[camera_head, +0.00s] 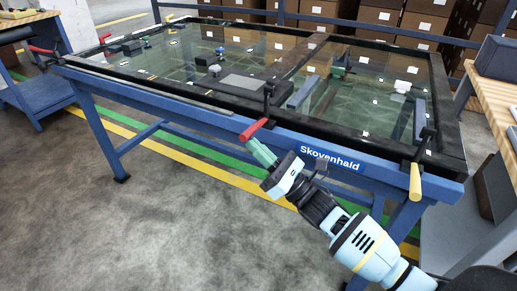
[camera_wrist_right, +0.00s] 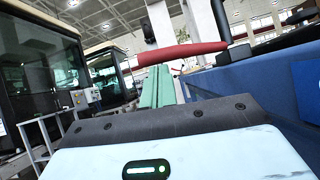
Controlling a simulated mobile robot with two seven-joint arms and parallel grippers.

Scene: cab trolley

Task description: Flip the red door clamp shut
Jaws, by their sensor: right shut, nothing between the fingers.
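The red door clamp handle (camera_head: 254,130) sticks out from the front edge of the table, near the middle, beside a dark upright post. In the right wrist view the red handle (camera_wrist_right: 180,53) lies across the picture, just beyond the fingertips. My right gripper (camera_head: 257,145) has green fingers, shut and empty, with the tips right beside and below the red handle. Its fingers also show in the wrist view (camera_wrist_right: 157,85). I cannot tell whether they touch the handle. My left gripper is not in view.
The door with its black frame (camera_head: 190,100) and glass lies flat on the blue table (camera_head: 330,150). A yellow-handled clamp (camera_head: 415,182) hangs out at the front right. Other red handles (camera_head: 42,50) are at the left end. Floor in front is clear.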

